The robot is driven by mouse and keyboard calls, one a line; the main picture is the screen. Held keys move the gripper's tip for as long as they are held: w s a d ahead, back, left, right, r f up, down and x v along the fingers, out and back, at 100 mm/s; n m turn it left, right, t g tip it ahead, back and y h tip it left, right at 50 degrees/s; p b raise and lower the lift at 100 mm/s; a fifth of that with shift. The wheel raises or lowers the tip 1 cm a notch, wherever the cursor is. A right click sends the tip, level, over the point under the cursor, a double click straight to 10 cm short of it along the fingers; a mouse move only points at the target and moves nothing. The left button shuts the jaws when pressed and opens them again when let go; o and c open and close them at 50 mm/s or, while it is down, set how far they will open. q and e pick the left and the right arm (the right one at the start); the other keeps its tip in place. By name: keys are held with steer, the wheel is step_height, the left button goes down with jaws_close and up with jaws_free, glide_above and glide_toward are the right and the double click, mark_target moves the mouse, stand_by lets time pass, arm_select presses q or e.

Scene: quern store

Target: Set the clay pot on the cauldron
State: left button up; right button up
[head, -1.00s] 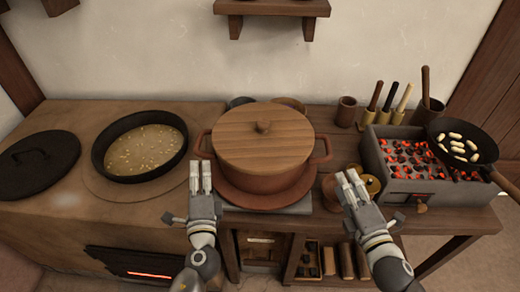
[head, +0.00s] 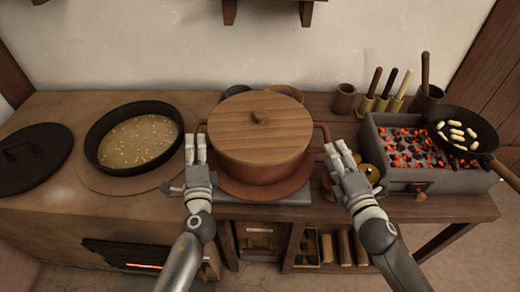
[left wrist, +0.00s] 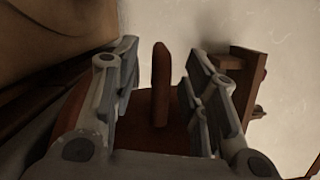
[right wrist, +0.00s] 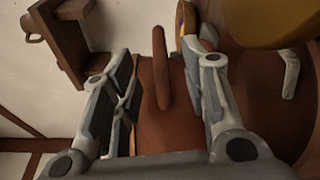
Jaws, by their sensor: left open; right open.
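The clay pot (head: 262,172) is reddish brown with a wooden lid and a side handle at each end. It stands upright on a reddish round plate on the table. My left gripper (head: 195,150) is open at its left handle, which shows between the fingers in the left wrist view (left wrist: 160,85). My right gripper (head: 340,158) is open at its right handle, which shows between the fingers in the right wrist view (right wrist: 161,70). The black round vessel of broth, apparently the cauldron (head: 92,150), sits open on the clay stove to the left.
A black lid (head: 34,158) lies at the stove's far left. A brazier of glowing coals (head: 440,180) with a frying pan (head: 462,130) stands at the right. Brass-coloured vessels (head: 370,172) sit close beside my right gripper. A shelf (head: 268,8) hangs on the wall behind.

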mark_target(194, 127)
arm_select(q)
steer(key=x, duration=0.6)
steer(key=shift+w+a, duration=0.1)
steer(key=shift+w, duration=0.15)
arm_select(e)
steer(key=x, duration=0.6)
steer(key=shift+w+a, duration=0.15)
steer(key=shift+w, duration=0.1)
arm_select(q)
jaws_close()
arm_select(e)
jaws_close()
arm_select(q)
steer(key=shift+r, duration=0.15)
arm_select(e)
steer(key=shift+r, duration=0.2)
